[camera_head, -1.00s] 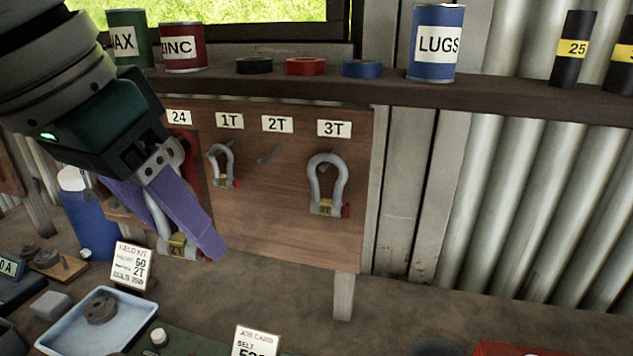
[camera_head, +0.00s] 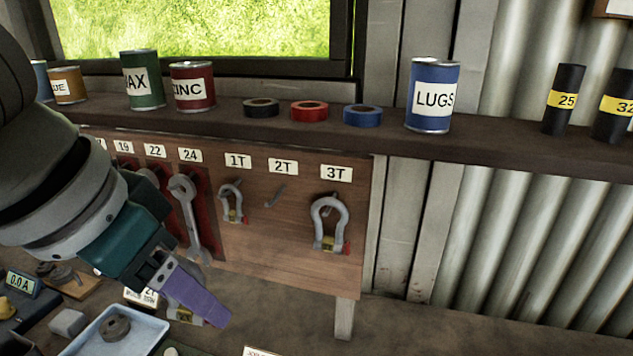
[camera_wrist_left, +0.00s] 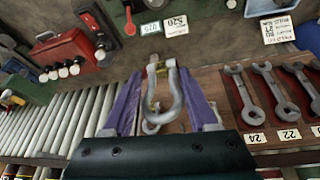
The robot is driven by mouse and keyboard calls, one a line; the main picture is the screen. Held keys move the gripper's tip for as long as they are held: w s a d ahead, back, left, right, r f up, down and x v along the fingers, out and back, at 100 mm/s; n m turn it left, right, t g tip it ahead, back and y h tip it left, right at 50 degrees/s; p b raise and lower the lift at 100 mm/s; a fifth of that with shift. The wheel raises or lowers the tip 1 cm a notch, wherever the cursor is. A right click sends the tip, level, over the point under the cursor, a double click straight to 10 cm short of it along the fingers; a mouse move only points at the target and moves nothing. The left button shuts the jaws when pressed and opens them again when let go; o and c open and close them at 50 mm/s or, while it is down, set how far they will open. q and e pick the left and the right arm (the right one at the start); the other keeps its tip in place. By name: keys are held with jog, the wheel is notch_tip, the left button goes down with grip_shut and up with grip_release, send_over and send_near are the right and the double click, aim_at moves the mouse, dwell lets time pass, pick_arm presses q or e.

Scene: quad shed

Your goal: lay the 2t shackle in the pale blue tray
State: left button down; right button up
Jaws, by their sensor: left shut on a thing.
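My left gripper (camera_head: 205,312) has purple fingers and is shut on a grey shackle with a yellow tag (camera_head: 184,315), mostly hidden by the fingers in the head view. In the left wrist view the shackle (camera_wrist_left: 176,95) sits between the fingers (camera_wrist_left: 165,100). The 2T peg (camera_head: 276,196) on the board is empty. The pale blue tray (camera_head: 148,329) is at the bottom left of the head view, cut off by the frame edge, with a round grey piece (camera_head: 115,327) in it. The gripper is to the right of the tray. My right gripper is out of view.
The 1T shackle (camera_head: 232,204) and 3T shackle (camera_head: 329,224) hang on the wooden board (camera_head: 285,245). Wrenches (camera_head: 187,215) hang at its left. A shelf (camera_head: 400,140) with cans and tape rolls runs above. A card (camera_head: 140,297) stands behind the tray.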

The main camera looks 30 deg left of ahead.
pick_arm(q)
jog(key=shift+s+d+p, duration=0.15)
jog(key=shift+s+p, duration=0.5)
jog(key=shift+s, duration=0.1)
jog(key=shift+s+d+p, duration=0.2)
jog(key=shift+s+p, duration=0.2)
jog(key=shift+s, duration=0.35)
jog(key=shift+s+d+p, duration=0.2)
jog(key=shift+s+p, duration=0.2)
jog(key=shift+s, duration=0.35)
jog(key=shift+s+d+p, duration=0.2)
jog(key=shift+s+p, duration=0.2)
jog(key=shift+s, duration=0.35)
